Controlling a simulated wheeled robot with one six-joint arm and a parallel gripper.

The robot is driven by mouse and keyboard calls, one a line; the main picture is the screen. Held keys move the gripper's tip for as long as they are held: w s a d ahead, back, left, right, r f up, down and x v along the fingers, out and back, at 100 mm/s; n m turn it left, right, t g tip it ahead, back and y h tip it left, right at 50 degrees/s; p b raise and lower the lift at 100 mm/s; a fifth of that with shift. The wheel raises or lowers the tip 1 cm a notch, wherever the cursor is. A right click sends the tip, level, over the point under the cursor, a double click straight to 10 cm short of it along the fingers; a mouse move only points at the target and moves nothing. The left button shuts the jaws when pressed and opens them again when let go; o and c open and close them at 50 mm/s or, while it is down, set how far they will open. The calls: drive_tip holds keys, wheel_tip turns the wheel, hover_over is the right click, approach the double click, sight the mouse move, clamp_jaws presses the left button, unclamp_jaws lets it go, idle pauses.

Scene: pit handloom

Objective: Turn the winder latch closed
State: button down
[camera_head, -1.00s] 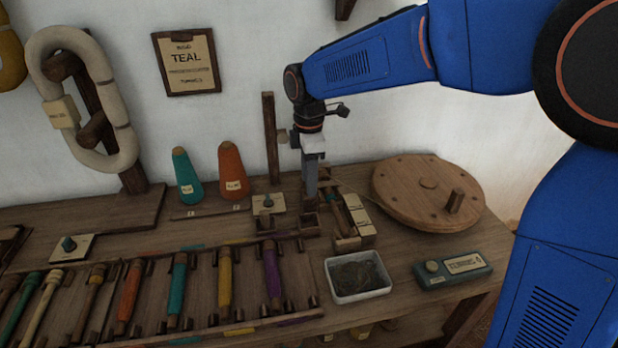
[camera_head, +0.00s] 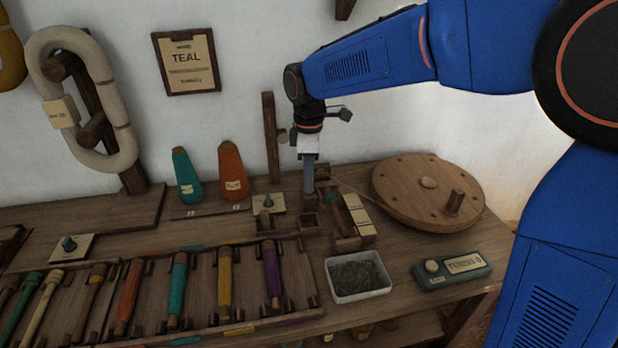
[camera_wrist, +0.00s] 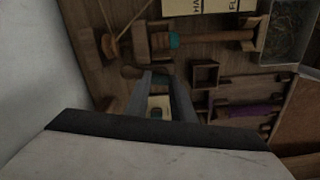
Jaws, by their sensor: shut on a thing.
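My gripper (camera_head: 309,190) points straight down at the left end of the wooden winder, with its fingers close together. In the wrist view my gripper (camera_wrist: 160,78) is shut around a small wooden piece, the winder latch (camera_wrist: 131,72), whose rounded end shows beside the fingertips. The rest of the latch is hidden by the fingers, so its exact angle is hard to tell. The winder's spindle (camera_wrist: 208,38), with a teal band, lies just beyond the fingers. The large round wooden wheel (camera_head: 410,205) with a peg stands to the right.
A rack of coloured bobbins (camera_head: 225,280) lies in front. A white tray (camera_head: 362,296) and a green box (camera_head: 432,281) are to the right.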

drive_tip(key=m, duration=1.1)
drive_tip(key=shift+m, duration=2.1)
drive_tip(key=c, duration=1.5)
unclamp_jaws()
wheel_tip(320, 180, up, 18)
drive_tip(key=shift+f, duration=0.25)
